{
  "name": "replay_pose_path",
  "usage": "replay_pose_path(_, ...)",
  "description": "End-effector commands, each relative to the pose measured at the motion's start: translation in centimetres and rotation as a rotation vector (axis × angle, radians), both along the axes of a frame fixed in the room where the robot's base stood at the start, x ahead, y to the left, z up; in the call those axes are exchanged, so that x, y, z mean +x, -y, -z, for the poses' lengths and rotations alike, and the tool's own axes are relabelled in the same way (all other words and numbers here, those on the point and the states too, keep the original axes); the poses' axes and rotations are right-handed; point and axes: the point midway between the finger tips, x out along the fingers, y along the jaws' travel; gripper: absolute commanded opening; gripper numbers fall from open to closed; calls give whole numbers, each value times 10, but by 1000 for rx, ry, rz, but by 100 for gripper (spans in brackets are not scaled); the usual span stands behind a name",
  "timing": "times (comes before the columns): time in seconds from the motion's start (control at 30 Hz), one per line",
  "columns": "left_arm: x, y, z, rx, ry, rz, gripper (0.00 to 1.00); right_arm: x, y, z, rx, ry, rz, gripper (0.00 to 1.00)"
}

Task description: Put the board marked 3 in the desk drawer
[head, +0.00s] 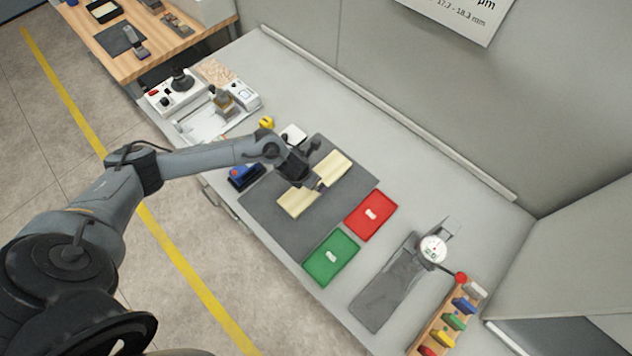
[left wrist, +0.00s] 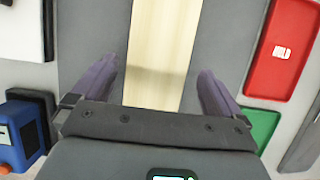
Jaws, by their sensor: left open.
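A pale wooden board lies on the dark grey mat. In the head view it shows on the far side (head: 334,167) and near side (head: 296,203) of my left gripper (head: 309,181); whether this is one board or two I cannot tell. In the left wrist view the pale board (left wrist: 165,45) runs between the spread fingers of my left gripper (left wrist: 160,88), with gaps on both sides. The gripper is open and empty. No number is readable on the board. The desk's drawer cannot be clearly made out below the front edge. My right gripper is not in view.
On the desk, a red tray (head: 360,229) and a green tray (head: 345,273) lie right of the mat (head: 262,208). A blue device (head: 243,178) stands at its left. A dial gauge (head: 432,248) and a rack of coloured-handled tools (head: 434,341) are further right. The coater (head: 188,122) stands far left.

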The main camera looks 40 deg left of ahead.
Motion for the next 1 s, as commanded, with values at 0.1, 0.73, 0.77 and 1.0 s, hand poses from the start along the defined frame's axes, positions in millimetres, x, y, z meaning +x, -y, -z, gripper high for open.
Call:
replay_pose_path(0.1, 5, 0, 14, -2, -3, -1, 100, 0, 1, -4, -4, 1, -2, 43)
replay_pose_path(0.73, 16, -1, 40, 0, 0, 1, 88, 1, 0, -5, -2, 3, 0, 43)
replay_pose_path(0.77, 16, -1, 40, 0, 0, 1, 83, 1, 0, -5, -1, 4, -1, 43)
replay_pose_path(1.0, 16, -1, 39, 0, 1, 0, 46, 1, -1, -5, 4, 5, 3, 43)
